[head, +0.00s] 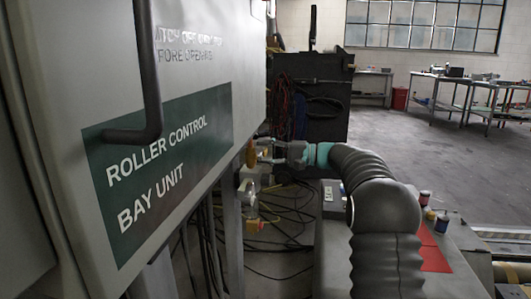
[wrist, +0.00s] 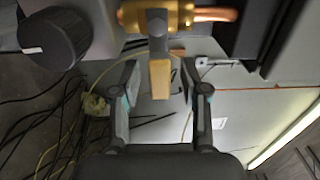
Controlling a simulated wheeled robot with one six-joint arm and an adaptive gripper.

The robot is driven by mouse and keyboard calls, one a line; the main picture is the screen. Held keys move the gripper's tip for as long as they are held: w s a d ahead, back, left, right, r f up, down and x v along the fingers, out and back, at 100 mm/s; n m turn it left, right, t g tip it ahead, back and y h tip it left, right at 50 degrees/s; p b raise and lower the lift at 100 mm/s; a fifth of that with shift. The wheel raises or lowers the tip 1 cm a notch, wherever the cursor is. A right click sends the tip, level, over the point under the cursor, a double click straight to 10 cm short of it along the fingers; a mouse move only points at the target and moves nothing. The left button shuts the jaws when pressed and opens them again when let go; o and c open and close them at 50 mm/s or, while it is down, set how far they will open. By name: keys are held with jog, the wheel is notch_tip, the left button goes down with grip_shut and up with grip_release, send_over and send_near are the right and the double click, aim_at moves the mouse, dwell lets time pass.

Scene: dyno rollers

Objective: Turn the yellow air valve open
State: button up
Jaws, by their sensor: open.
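The yellow air valve shows in the wrist view as a brass body (wrist: 176,15) on a copper pipe at the top. Its flat yellow handle (wrist: 160,80) points down the picture from the body. My gripper (wrist: 162,72) is open, with one finger on each side of the handle. A gap shows on both sides, so the fingers look apart from it. In the head view my gripper (head: 270,150) is beside a yellow part (head: 251,153) at the right edge of the control cabinet. The valve is small and partly hidden there.
The grey roller control cabinet (head: 205,75) with a bent bar handle fills the left. A dark knob (wrist: 55,38) is left of the valve. Cables (head: 285,235) lie on the floor below. Workbenches (head: 465,90) stand far right, with open floor before them.

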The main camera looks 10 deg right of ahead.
grip_shut()
